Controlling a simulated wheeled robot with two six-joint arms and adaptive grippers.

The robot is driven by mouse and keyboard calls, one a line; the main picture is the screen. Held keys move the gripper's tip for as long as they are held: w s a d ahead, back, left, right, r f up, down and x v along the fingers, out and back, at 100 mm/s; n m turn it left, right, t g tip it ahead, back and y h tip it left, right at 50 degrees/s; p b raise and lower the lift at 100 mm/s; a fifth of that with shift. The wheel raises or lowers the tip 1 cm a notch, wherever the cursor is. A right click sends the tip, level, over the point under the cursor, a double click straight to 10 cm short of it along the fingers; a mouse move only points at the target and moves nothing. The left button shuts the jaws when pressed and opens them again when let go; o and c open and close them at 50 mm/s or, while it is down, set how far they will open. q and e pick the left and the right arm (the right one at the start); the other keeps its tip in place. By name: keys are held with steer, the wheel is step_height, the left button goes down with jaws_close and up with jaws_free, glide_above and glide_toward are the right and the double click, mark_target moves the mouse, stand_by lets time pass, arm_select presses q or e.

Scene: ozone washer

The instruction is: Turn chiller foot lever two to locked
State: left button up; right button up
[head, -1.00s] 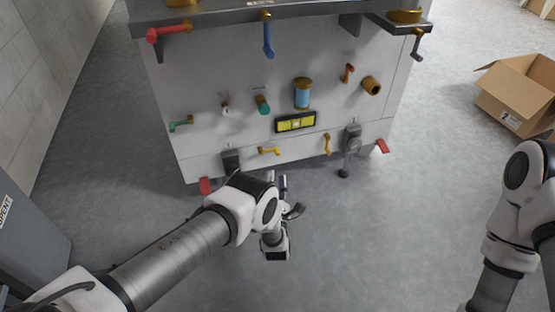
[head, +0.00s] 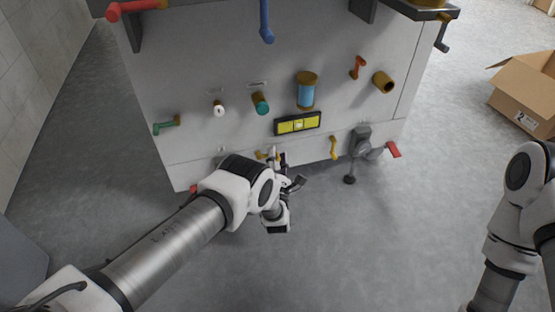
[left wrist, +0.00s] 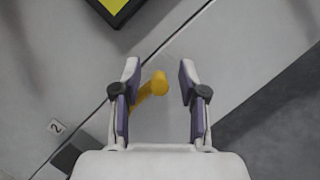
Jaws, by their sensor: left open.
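The yellow lever (head: 261,155) at the left of the machine's lower edge is partly hidden behind my left gripper (head: 276,156) in the head view. In the left wrist view this yellow lever (left wrist: 150,89) lies between the two spread fingers of my left gripper (left wrist: 157,80), nearer the left finger. A small "2" label (left wrist: 57,127) is on the panel to its left. My left gripper is open; whether a finger touches the lever cannot be told. My right gripper is out of view.
A second yellow lever (head: 333,147) hangs to the right, beside a grey foot (head: 361,142) and a red lever (head: 393,149). A black-framed yellow level (head: 298,123) is above. A cardboard box (head: 525,90) stands at right. The floor in front is clear.

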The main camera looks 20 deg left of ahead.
arm_select(q)
jaws_close()
steer(key=shift+f, duration=0.1)
steer(key=s+a+f+m+g+p, duration=0.1)
steer(key=a+f+m+g+p, duration=0.1)
steer(key=m, duration=0.6)
steer(key=s+a+f+m+g+h+p, duration=0.1)
steer(key=s+a+f+m+g+p, duration=0.1)
steer(key=m, duration=0.7)
steer(key=shift+a+f+g+h+p, duration=0.3)
steer(key=shift+f+g+p, duration=0.35)
steer(key=shift+g+p, duration=0.7)
steer(key=shift+a+t, duration=0.15)
steer(key=shift+t, duration=0.1)
jaws_free()
steer(key=shift+a+r, duration=0.1)
